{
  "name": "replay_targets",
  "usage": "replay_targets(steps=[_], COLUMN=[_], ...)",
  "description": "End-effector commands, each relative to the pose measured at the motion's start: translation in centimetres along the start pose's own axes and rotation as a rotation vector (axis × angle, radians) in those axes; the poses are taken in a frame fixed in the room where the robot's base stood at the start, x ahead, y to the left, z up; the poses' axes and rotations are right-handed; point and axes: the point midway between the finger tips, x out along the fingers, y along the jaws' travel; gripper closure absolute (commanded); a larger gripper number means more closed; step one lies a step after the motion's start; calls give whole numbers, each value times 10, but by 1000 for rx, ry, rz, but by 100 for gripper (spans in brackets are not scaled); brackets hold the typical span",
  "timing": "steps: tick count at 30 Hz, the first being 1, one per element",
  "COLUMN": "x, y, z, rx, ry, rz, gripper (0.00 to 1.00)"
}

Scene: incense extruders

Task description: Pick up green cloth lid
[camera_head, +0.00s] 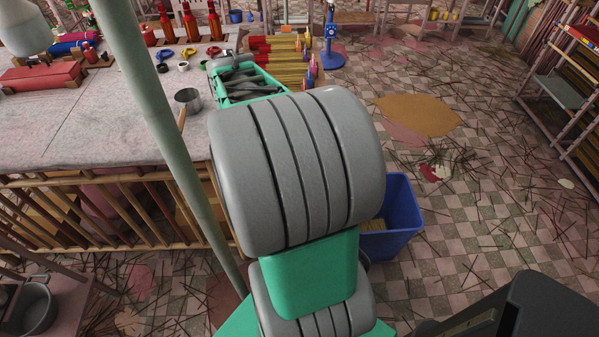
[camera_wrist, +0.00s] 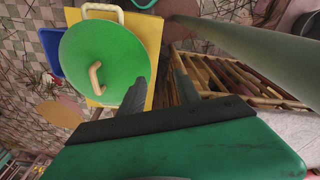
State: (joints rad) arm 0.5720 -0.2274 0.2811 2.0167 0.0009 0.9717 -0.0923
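The green cloth lid (camera_wrist: 104,63) is a round green disc in the wrist view, left of my fingers, with a beige bar handle (camera_wrist: 96,77) on its face. It lies over a yellow square surface (camera_wrist: 152,38). A second beige handle (camera_wrist: 102,10) shows at the far edge. My gripper (camera_wrist: 158,82) is open, its dark fingers apart with nothing gripped between them. The left finger overlaps the lid's right edge in the picture; I cannot tell whether they touch. In the head view, I cannot make out the lid or my gripper; my arm blocks the middle.
A blue bin (camera_head: 393,215) stands on the checkered floor right of my arm. A bamboo-fronted table (camera_head: 60,125) and a slanted green pole (camera_head: 155,95) are on the left. A metal cup (camera_head: 188,99) stands on the table. Sticks litter the floor; a shelf (camera_head: 565,90) stands right.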

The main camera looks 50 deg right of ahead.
Motion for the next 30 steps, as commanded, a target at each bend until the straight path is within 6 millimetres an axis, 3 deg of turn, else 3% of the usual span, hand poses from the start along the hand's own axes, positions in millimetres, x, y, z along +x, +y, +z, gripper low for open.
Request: replay_targets(steps=[1, 3, 7, 10, 22, 30], x=[7, 18, 33, 44, 106, 113], y=[48, 100, 157, 168, 165, 165], z=[-12, -20, -18, -17, -12, -12], rx=[95, 182, 274, 291, 290, 289], ry=[-39, -69, -99, -105, -103, -99], rz=[6, 7, 4, 3, 3, 5], gripper=[60, 60, 60, 60, 60, 60])
